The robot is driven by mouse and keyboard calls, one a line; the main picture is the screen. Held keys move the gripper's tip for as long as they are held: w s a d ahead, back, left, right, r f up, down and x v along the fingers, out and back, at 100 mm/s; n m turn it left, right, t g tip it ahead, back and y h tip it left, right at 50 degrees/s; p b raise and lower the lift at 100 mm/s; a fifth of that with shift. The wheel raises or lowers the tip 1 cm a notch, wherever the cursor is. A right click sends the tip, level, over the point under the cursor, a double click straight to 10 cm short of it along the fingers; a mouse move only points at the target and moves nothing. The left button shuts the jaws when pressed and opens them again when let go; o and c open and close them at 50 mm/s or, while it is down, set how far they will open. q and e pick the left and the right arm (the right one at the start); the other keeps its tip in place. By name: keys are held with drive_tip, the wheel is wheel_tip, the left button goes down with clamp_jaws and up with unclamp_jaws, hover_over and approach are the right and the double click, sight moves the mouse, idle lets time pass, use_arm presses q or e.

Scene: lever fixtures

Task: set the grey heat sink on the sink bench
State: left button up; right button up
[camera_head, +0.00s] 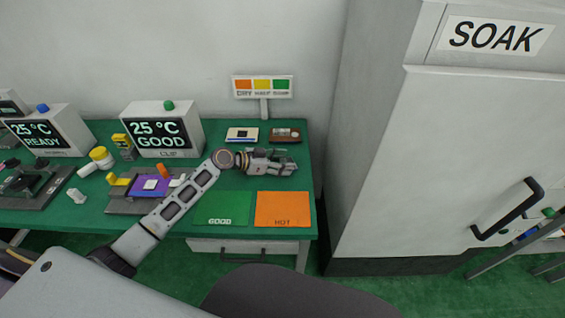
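My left arm reaches over the green-topped bench (130,222). Its gripper (288,164) is low over the bench's right end, just in front of a brown block; I cannot tell whether the fingers are open or shut, or whether anything is between them. I cannot make out a grey heat sink for certain. A small pale grey piece (77,196) lies on the bench at the left, well away from the gripper. No bench is marked as the sink bench. My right gripper is not in view.
A "25 °C GOOD" display box (162,130) stands behind a fixture with a purple board (148,185). Green GOOD (222,206) and orange HOT (282,207) mats lie at the front. A large SOAK cabinet (430,160) closes off the right.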

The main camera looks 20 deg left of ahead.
use_arm(q)
drive_tip(key=shift+r, duration=0.1)
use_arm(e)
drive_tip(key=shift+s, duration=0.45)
use_arm(q)
drive_tip(key=shift+s+a+r, duration=0.15)
drive_tip(key=shift+s+a, duration=0.15)
drive_tip(key=shift+a, duration=0.1)
drive_tip(key=v, duration=0.9)
drive_tip(key=shift+s+a+r, duration=0.1)
drive_tip(key=shift+s+a, duration=0.1)
drive_tip(key=shift+a, duration=0.1)
drive_tip(key=shift+s+a+r, duration=0.3)
drive_tip(key=shift+s+a, duration=0.05)
drive_tip(key=shift+a, duration=0.05)
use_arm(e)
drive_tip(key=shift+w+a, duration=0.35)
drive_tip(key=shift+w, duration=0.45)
use_arm(q)
drive_tip(key=shift+a, duration=0.1)
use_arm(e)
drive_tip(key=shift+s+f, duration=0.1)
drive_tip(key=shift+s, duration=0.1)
